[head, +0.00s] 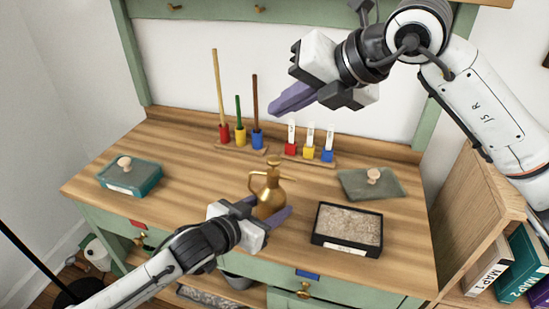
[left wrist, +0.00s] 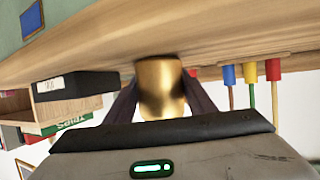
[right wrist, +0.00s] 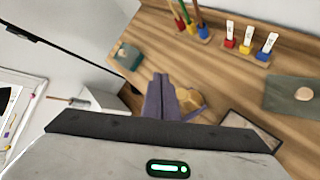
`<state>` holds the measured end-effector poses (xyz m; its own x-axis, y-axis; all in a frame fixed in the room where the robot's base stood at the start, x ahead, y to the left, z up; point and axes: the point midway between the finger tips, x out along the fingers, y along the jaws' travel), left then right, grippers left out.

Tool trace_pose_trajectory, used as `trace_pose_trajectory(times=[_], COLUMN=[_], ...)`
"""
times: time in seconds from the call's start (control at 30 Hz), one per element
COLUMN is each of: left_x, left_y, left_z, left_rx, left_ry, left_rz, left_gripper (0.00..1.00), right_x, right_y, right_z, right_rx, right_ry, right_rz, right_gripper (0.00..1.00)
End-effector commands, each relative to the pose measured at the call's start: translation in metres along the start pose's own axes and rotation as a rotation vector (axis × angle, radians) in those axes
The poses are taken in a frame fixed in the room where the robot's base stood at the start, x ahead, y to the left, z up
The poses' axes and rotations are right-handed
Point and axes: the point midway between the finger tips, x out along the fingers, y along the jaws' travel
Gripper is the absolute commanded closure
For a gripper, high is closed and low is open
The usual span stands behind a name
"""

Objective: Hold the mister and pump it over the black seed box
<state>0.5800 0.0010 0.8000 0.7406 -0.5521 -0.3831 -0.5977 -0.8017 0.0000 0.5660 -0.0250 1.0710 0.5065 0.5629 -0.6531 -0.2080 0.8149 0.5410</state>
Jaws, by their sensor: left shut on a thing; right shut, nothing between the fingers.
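The mister (head: 268,195) is a brass bottle with a thin spout and a round pump knob on top. It stands upright at the middle of the wooden bench. My left gripper (head: 264,213) is shut on the mister's body; the brass body also shows between its fingers in the left wrist view (left wrist: 160,85). My right gripper (head: 275,108) is shut and empty, well above the bench and the mister. The black seed box (head: 318,238), filled with pale soil, lies just right of the mister. In the right wrist view, the mister (right wrist: 185,103) is partly hidden behind the right fingers.
A teal box with a knobbed lid (head: 122,178) sits at the left. A green-grey lid (head: 372,184) lies behind the seed box. Holders with coloured sticks (head: 239,140) and labelled markers (head: 308,156) stand at the back. Map binders (head: 500,268) stand at the lower right.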

Motion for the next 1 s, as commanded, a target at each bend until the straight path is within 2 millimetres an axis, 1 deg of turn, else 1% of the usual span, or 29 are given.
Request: trace_pose_trajectory(times=[0.5,0.7,1.0], left_x=[0.000,0.000,0.000], left_y=[0.000,0.000,0.000], left_z=[-0.002,-0.002,-0.002], left_rx=[0.000,0.000,0.000], left_ry=[0.004,0.004,0.004], left_rz=[0.001,0.001,0.001], left_gripper=[0.82,0.82,0.82], right_x=[0.047,0.056,0.057], right_y=[-0.035,-0.041,-0.042], right_z=[-0.035,-0.041,-0.042], right_rx=[0.001,-0.001,-0.002], right_ry=[0.003,0.001,0.000], right_rz=[-0.002,-0.002,-0.001], right_gripper=[1.00,1.00,1.00])
